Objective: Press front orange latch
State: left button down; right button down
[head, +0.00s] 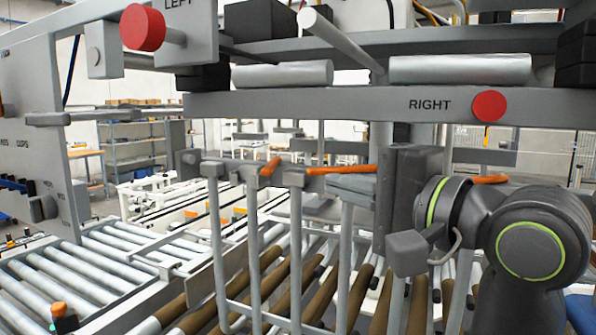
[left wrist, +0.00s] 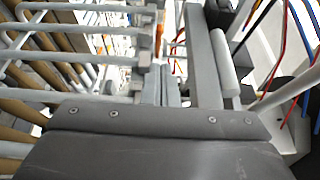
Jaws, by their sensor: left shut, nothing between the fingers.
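A long orange latch bar (head: 342,170) lies across the grey frame mid-picture in the head view. A shorter orange latch (head: 270,167) is to its left, and another orange piece (head: 490,180) shows at the right, behind my arm. I cannot tell for sure which is the front latch. My left gripper (head: 345,186) is shut and empty, its fingers pointing left just below the long orange bar; whether they touch it is unclear. My right gripper is not seen.
A grey beam marked RIGHT (head: 380,105) with a red knob (head: 489,106) spans above the gripper. Upright grey rods (head: 295,255) stand below and left. A roller conveyor (head: 85,270) lies at lower left, and brown rollers (head: 275,290) run under the rods.

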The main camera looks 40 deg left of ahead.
pick_arm(q)
jog(key=p, duration=0.5)
send_near(274, 169)
jog(key=a, duration=0.4)
jog(key=shift+w+a+p, duration=0.3)
jog(key=shift+w+a, duration=0.1)
jog(key=shift+a, duration=0.5)
jog(key=shift+d, duration=0.1)
